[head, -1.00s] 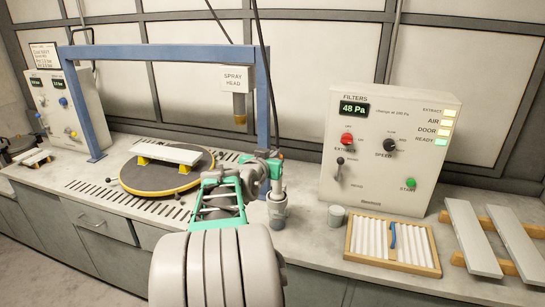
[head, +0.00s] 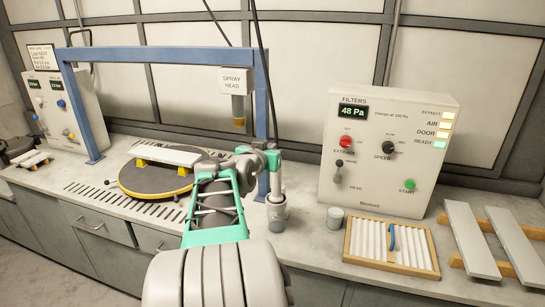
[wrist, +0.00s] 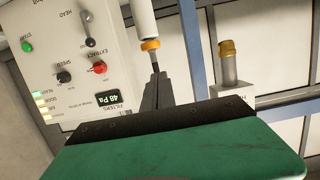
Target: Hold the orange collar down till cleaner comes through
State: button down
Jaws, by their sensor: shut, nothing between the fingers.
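The orange collar (wrist: 150,45) sits at the end of a white cylinder (wrist: 143,18) in the wrist view, which shows the scene upside down. My gripper (wrist: 155,72) is shut and empty, its dark fingertips pointing close to the collar. A thin dark piece shows between fingertips and collar, and I cannot tell whether they touch. In the head view my arm reaches to a grey upright part (head: 277,185) beside the blue frame. The collar cannot be picked out there. I see no cleaner flowing.
The blue frame (head: 160,53) carries the spray head (head: 238,108) above a round turntable (head: 133,187) with a white board. To the right stand the filter panel (head: 385,165), a small grey cup (head: 335,218), a filter tray (head: 347,240) and white boards (head: 472,238).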

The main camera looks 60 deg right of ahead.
jog(key=b+v, duration=0.1)
jog(key=v, duration=0.8)
jog(key=shift+r, duration=0.1)
jog(key=w+a+f+n+y, duration=0.2)
jog(key=a+f+n+y, duration=0.6)
jog(key=a+f, duration=1.15)
jog(key=w+a+f+n+y, duration=0.1)
jog(key=w+a+n+y, duration=0.1)
jog(key=a, duration=1.1)
jog(key=w+a+n+y+p, duration=0.1)
jog(key=a+n+y, duration=0.4)
jog(key=a, duration=0.8)
jog(key=shift+w+a+f+n+t, duration=0.2)
jog(key=shift+w+f+n+t, duration=0.2)
jog(key=shift+w+n, duration=0.25)
